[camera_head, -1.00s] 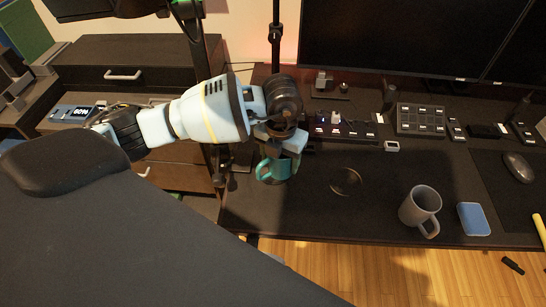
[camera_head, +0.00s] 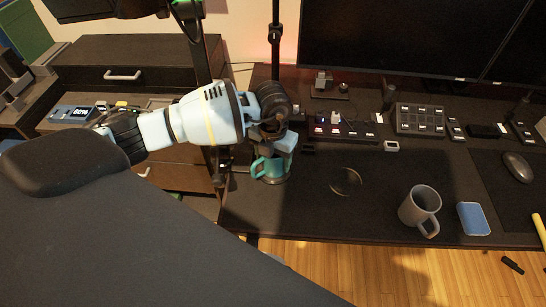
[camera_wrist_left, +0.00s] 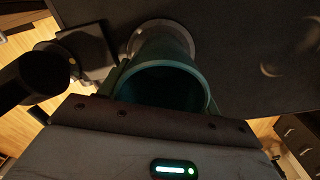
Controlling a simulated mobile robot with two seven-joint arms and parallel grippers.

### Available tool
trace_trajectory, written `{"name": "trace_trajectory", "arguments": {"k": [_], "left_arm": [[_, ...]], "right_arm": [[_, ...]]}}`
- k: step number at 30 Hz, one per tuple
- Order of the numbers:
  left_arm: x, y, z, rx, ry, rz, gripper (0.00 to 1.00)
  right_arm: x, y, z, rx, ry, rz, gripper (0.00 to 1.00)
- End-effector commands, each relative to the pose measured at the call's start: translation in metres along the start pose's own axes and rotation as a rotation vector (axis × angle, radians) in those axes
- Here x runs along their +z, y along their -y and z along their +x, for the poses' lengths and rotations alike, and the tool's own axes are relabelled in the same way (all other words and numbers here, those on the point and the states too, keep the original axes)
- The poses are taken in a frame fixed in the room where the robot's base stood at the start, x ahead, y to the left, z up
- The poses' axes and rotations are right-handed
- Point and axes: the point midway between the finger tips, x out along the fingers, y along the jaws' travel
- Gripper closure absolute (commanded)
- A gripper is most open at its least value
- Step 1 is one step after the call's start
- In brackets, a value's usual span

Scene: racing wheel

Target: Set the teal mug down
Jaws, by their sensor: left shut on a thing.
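The teal mug (camera_head: 270,169) is upright at the left part of the dark desk (camera_head: 310,215), its handle toward the left. It also shows from above in the left wrist view (camera_wrist_left: 165,85), with its mouth open to the camera. My left gripper (camera_head: 274,148) is shut on the mug from above. A round grey disc (camera_wrist_left: 160,26) shows just beyond the mug in the wrist view. The mug's base is over or on it; I cannot tell whether they touch. My right gripper is not in view.
A faint round mark (camera_head: 345,181) lies on the desk to the right of the teal mug. A grey mug (camera_head: 420,208) and a blue box (camera_head: 473,219) stand farther right. Control panels (camera_head: 420,119) line the back. The desk between the two mugs is clear.

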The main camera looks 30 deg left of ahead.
Motion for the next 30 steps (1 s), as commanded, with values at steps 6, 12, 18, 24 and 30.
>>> {"name": "trace_trajectory", "arguments": {"k": [6,12,18,24,30], "left_arm": [[0.000,0.000,0.003,0.000,0.000,0.000,0.34],[0.000,0.000,0.003,0.000,0.000,0.000,0.15],[0.000,0.000,0.003,0.000,0.000,0.000,0.15],[0.001,0.000,-0.011,0.000,0.003,0.000,0.15],[0.001,0.000,-0.048,0.000,0.005,0.001,0.15]], "right_arm": [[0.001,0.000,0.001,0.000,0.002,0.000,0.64],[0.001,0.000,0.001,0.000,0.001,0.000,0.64],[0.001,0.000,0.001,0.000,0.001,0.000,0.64],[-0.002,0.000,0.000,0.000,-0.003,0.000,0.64],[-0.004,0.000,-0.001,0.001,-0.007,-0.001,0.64]]}}
